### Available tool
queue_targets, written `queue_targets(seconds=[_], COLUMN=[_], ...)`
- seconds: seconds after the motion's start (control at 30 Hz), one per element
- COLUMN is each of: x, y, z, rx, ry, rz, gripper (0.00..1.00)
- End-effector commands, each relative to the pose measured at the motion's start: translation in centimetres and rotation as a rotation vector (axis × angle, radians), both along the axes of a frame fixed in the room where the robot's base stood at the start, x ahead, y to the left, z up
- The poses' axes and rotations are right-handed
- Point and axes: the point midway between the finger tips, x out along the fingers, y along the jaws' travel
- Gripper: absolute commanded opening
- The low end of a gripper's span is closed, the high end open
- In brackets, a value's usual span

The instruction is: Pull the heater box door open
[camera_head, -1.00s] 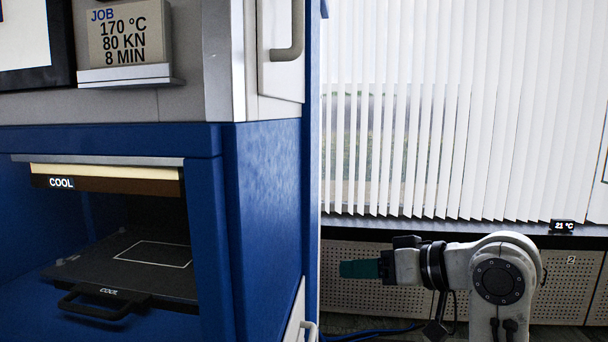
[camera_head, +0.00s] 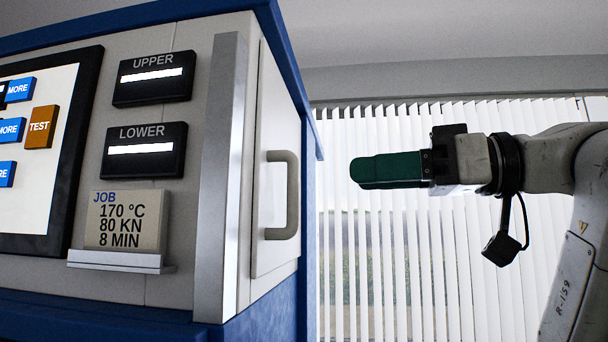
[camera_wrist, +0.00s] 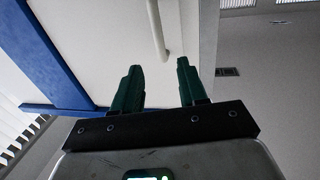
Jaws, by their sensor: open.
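The pale heater box door (camera_head: 268,125) is on the right side of the blue and grey cabinet in the head view and looks shut. Its upright cream bar handle (camera_head: 293,195) stands out from it. My gripper (camera_head: 353,171), with green fingers, is right of the handle at roughly the height of its upper part, with a gap between them. In the wrist view the two fingers (camera_wrist: 158,67) are apart and empty. There the door (camera_wrist: 100,40) fills the upper left, and the lower end of the handle (camera_wrist: 155,25) appears between the fingertips; its top is cut off.
The cabinet front carries the UPPER display (camera_head: 155,78), the LOWER display (camera_head: 145,150), a job card (camera_head: 125,220) and a grey vertical bar (camera_head: 218,180). Window blinds (camera_head: 390,260) stand behind my arm. The space between gripper and handle looks clear.

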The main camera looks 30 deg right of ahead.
Motion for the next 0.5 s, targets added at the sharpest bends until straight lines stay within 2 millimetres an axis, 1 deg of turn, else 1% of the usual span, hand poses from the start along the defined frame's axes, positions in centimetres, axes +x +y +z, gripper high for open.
queue_targets(seconds=[0.03, 0.3, 0.5], x=[0.6, 4.3, 6.1], y=[0.7, 4.0, 5.6], z=[0.2, 0.2, 0.1], rx=[-0.002, 0.000, 0.000], ry=[0.002, 0.004, 0.003], rz=[0.005, 0.003, 0.001], gripper=[0.42, 0.42, 0.42])
